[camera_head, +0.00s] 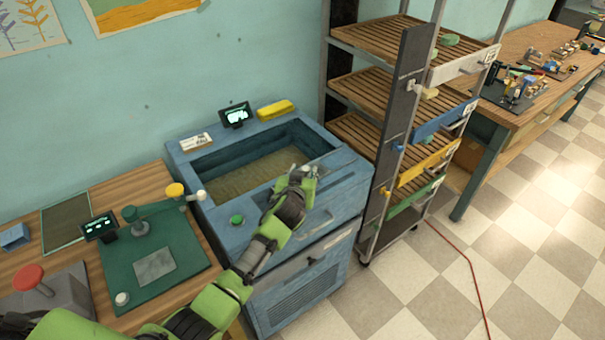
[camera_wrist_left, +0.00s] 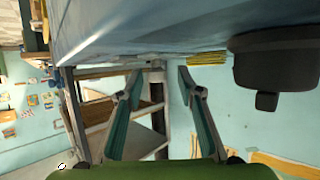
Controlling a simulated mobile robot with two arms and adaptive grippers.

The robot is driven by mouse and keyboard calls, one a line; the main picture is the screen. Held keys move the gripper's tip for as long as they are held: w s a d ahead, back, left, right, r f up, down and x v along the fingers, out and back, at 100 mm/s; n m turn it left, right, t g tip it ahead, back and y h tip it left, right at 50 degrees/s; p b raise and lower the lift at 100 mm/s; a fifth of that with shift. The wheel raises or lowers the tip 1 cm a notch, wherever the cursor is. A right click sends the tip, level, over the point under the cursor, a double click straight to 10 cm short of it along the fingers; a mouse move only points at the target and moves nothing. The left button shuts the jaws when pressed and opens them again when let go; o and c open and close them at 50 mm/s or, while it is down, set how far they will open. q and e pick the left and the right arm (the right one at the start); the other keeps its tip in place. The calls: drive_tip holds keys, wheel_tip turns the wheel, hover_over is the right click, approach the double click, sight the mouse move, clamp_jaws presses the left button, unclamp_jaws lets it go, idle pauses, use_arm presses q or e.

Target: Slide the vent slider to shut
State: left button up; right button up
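The blue cabinet (camera_head: 232,216) has a sunken basin in its top. My left gripper (camera_head: 306,170) is over the front right of its top, beside the basin's front rim. In the left wrist view my left gripper (camera_wrist_left: 160,72) has its fingers apart with nothing between them, close to a pale blue surface (camera_wrist_left: 170,25). A dark, stepped part (camera_wrist_left: 275,62) sits against that surface, to one side of the fingers. I cannot tell whether it is the vent slider. No slider shows clearly in the head view, where the arm hides part of the cabinet top. My right gripper is not in view.
A slatted rack (camera_head: 395,100) stands close on the cabinet's right. A small screen (camera_head: 236,115) and a yellow block (camera_head: 275,109) are on the cabinet's back edge. A wooden bench with a green board (camera_head: 180,255) is on the left.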

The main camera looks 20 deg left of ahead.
use_arm(q)
drive_tip(key=shift+s+d+r, duration=0.15)
drive_tip(key=shift+s+r, duration=0.05)
drive_tip(key=shift+s, duration=0.2)
drive_tip(key=v, duration=1.1)
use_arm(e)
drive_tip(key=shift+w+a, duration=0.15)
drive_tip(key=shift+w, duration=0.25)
use_arm(q)
drive_tip(key=shift+f, duration=0.1)
